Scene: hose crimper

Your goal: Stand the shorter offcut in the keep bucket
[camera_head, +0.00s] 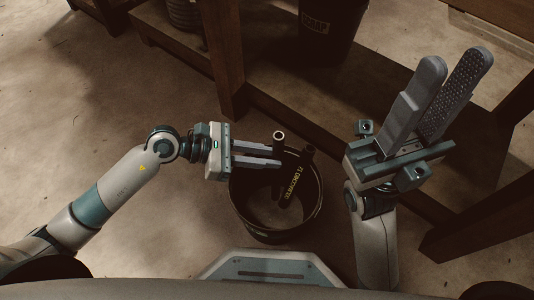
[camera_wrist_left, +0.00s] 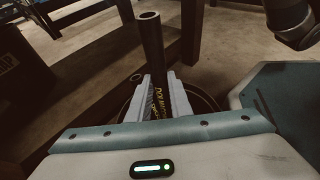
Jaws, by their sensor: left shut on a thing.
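A dark bin (camera_head: 333,20) with a scrap label stands at the back. A wooden bench with a post (camera_head: 222,60) and low beam (camera_head: 175,45) runs behind the bucket. Another wooden leg (camera_head: 480,205) is at the right. Floor left of the bucket is clear.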

